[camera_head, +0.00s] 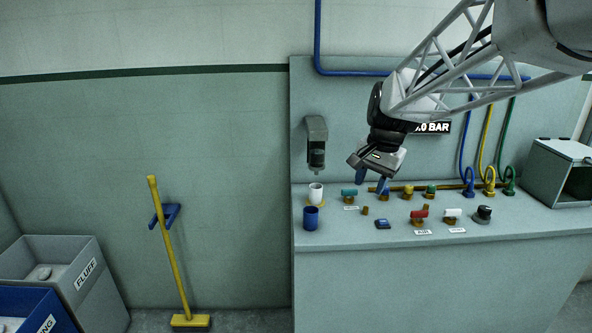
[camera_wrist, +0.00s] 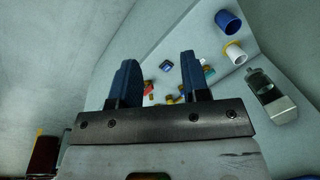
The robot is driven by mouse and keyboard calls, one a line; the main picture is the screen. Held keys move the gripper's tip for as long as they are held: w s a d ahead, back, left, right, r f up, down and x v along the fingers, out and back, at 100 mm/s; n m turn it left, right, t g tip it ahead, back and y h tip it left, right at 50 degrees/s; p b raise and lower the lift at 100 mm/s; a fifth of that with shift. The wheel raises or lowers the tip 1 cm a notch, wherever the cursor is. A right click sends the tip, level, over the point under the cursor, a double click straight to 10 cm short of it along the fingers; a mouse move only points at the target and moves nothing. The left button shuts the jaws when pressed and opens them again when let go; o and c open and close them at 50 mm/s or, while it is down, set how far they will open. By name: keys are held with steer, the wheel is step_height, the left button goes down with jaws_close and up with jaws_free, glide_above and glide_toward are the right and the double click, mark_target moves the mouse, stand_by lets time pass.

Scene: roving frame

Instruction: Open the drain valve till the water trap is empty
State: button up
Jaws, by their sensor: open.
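A grey unit with a dark, see-through bowl, seemingly the water trap (camera_head: 316,150), hangs on the back panel; it also shows at the right of the wrist view (camera_wrist: 262,84). Its water level and any drain valve on it are too small to tell. A white cup (camera_head: 315,192) stands on the bench below it, with yellow at its base. My gripper (camera_head: 371,180) is open and empty, its blue fingers pointing down over the bench, right of the trap. In the wrist view, the fingers (camera_wrist: 158,62) stand apart with small bench fittings beyond them.
A blue cup (camera_head: 311,218) stands in front of the white one. Several coloured valves, including a teal-handled one (camera_head: 349,192) and a red-handled one (camera_head: 419,213), crowd the bench. A pressure display (camera_head: 433,128) is partly hidden by my arm. A grey box (camera_head: 556,172) stands right.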

steer(key=w+d+f+m, duration=0.2)
steer(key=w+m, duration=0.1)
steer(key=w, duration=1)
steer(key=m+g+y, duration=0.1)
steer(key=m+y, duration=0.2)
steer(key=m, duration=0.4)
glide_toward(349, 192)
steer(key=shift+w+a+f, duration=0.2)
steer(key=shift+w+d+f+m, duration=0.15)
steer(key=shift+w+f+m, duration=0.15)
steer(key=shift+w+f, duration=0.05)
steer(key=shift+x, duration=3.9)
steer(key=shift+s, duration=0.1)
steer(key=shift+c, duration=0.4)
